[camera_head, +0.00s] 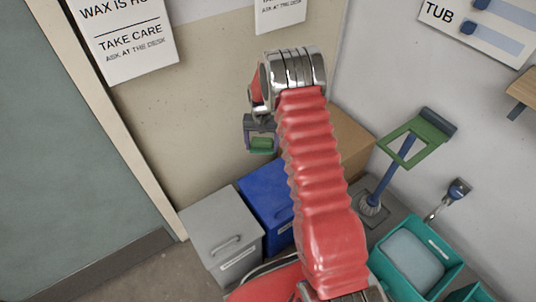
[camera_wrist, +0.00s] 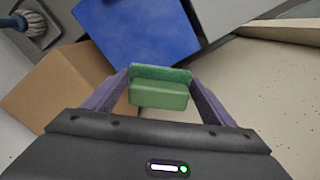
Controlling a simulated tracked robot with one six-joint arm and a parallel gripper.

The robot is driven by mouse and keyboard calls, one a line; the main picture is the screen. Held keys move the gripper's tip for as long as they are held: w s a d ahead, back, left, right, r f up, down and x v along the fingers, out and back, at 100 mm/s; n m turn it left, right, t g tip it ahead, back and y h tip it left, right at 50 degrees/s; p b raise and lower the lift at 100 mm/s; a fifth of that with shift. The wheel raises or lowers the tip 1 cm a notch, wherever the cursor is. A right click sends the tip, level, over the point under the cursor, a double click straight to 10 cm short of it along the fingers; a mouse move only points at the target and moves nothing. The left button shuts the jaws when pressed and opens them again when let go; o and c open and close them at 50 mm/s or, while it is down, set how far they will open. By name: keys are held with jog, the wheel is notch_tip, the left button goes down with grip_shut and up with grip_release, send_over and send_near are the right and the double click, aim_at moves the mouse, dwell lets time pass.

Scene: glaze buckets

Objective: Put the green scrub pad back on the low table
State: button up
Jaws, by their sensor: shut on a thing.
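The green scrub pad (camera_wrist: 160,92) is a small two-tone green block. My gripper (camera_wrist: 160,100) is shut on it, with one purple finger on each side in the wrist view. In the head view my gripper (camera_head: 261,135) hangs below the red arm in front of the beige wall, and the pad (camera_head: 262,145) shows at its lower end. The pad is in the air, well above the bins. I cannot make out the low table for certain in either view.
A grey lidded bin (camera_head: 222,228) and a blue bin (camera_head: 264,190) stand below. A cardboard box (camera_head: 350,140) is behind my arm. A door (camera_head: 70,150) is at left.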

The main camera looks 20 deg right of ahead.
jog(key=s+a+r+n, duration=0.1)
jog(key=s+a+r, duration=0.2)
jog(key=r, duration=0.4)
jog(key=s+a+r+n, duration=0.2)
jog(key=s+a+r, duration=0.1)
jog(key=r, duration=0.4)
jog(key=s+a+r+n, duration=0.2)
jog(key=s+a+r, duration=0.1)
jog(key=r, duration=0.4)
jog(key=shift+a+r, duration=0.2)
jog(key=shift+a, duration=0.1)
jog(key=shift+s, duration=0.15)
